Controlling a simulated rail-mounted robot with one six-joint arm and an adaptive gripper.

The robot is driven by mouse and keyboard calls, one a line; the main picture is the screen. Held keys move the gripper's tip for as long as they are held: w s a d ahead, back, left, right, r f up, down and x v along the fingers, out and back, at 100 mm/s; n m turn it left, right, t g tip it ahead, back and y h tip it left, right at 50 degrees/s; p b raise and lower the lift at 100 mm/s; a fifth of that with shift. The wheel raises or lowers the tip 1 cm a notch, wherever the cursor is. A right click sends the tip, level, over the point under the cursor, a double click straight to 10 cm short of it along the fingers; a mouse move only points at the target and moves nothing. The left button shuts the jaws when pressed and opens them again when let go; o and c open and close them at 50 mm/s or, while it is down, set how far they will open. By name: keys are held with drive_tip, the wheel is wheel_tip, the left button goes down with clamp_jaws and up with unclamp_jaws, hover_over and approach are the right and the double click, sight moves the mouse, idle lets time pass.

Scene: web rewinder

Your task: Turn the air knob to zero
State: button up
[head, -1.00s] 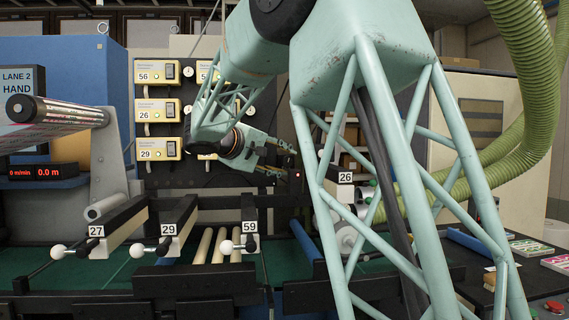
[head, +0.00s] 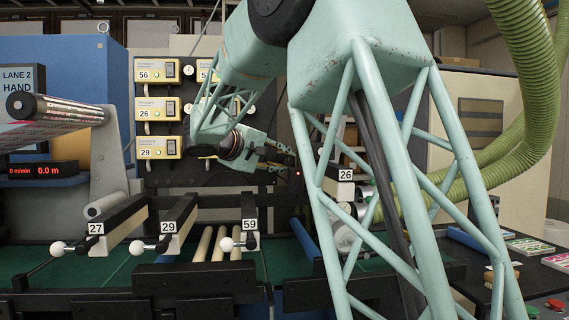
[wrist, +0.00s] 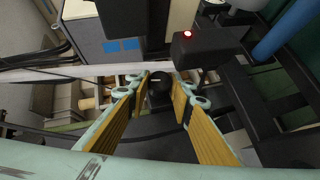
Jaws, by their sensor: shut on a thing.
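A round black knob (wrist: 160,86) is at the middle of the wrist view, between the far ends of my two fingers. I take it to be the air knob; no pointer or scale can be read on it. My gripper (wrist: 161,92) has teal fingers with ribbed yellow pads, and it is shut on the knob. In the head view my gripper (head: 286,160) reaches right from my wrist, in front of the dark machine frame. The knob cannot be made out in the head view.
A black box with a lit red lamp (wrist: 214,34) sits close to the right finger in the wrist view. A black panel with yellow numbered switch units (head: 157,109) stands behind my arm. Number-tagged arms with white ball ends (head: 226,244) stand at lower left.

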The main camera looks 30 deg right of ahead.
drive_tip(key=shift+f+n+h+b, duration=0.3)
drive_tip(key=shift+n+h+b, duration=0.35)
drive_tip(key=shift+b, duration=0.85)
drive_tip(key=shift+t+h, duration=0.25)
drive_tip(key=shift+t, duration=0.05)
drive_tip(key=shift+n+h+b, duration=0.35)
drive_tip(key=shift+n+h, duration=0.2)
drive_tip(key=shift+h, duration=0.05)
drive_tip(key=shift+r, duration=0.1)
drive_tip(key=o, duration=0.9)
drive_tip(key=shift+c, duration=0.2)
drive_tip(key=shift+a, duration=0.15)
drive_tip(key=v, duration=1.1)
drive_tip(key=shift+s+a, duration=0.3)
